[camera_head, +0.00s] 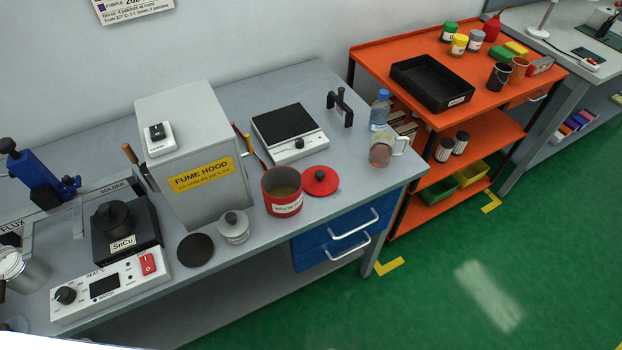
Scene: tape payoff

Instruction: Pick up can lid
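A round red lid (311,188) with a dark knob lies on the grey bench, just right of an open red can (283,205). The can has a white label on its front and light brown contents inside. Lid and can are very close together; I cannot tell if they touch. Neither of my grippers is in view.
A glass mug (382,153) and bottle (380,116) stand at right.

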